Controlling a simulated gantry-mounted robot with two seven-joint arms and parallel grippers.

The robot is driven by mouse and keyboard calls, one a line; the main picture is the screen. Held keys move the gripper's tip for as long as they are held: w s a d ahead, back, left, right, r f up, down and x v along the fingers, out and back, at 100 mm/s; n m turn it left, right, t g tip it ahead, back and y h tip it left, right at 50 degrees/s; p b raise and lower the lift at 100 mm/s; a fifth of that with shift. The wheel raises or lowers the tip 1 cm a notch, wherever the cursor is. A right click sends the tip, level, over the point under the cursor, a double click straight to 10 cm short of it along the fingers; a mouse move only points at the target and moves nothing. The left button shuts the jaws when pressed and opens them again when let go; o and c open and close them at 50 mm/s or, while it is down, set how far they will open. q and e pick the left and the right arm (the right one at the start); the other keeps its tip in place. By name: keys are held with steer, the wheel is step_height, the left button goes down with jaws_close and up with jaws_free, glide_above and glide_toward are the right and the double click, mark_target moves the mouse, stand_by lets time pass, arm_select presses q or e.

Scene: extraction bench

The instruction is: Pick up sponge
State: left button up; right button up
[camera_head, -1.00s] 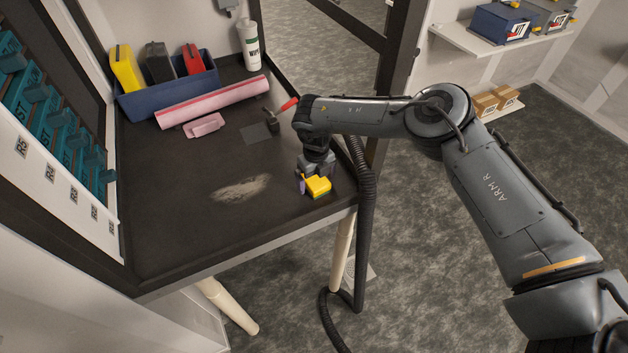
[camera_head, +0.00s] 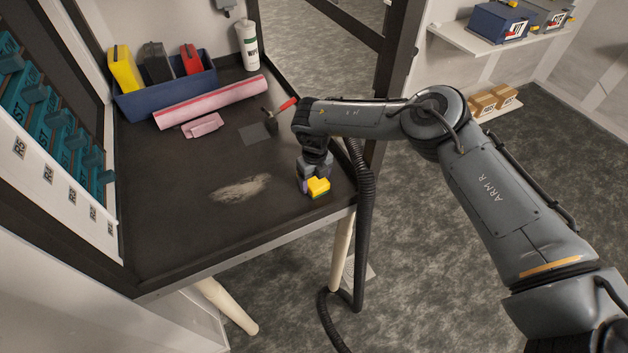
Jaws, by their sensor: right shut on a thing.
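The yellow sponge (camera_head: 318,187), with a small purple part on its left side, is at the right front of the black bench (camera_head: 165,235). My right gripper (camera_head: 313,178) comes down on it from above and is shut on it. The gripper body hides the sponge's back part. I cannot tell whether the sponge touches the bench top or is just above it. My left gripper is not in view.
A blue bin (camera_head: 165,98) with yellow, black and red items stands at the back left. A pink roll (camera_head: 210,102), a pink piece (camera_head: 203,125), a red-handled tool (camera_head: 280,111) and a white bottle (camera_head: 248,46) are behind. A pale smudge (camera_head: 240,188) marks the clear middle. A black hose (camera_head: 364,220) hangs at the right edge.

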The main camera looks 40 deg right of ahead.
mark_target(314, 179)
steer(key=shift+r, duration=0.15)
steer(key=shift+r, duration=0.6)
step_height(314, 179, up, 2)
steer(key=shift+w+r, duration=0.1)
steer(key=shift+r, duration=0.15)
steer(key=s+r, duration=0.7)
steer(key=s, duration=0.4)
steer(key=shift+s, duration=0.4)
steer(key=o, duration=0.3)
steer(key=shift+c, duration=1)
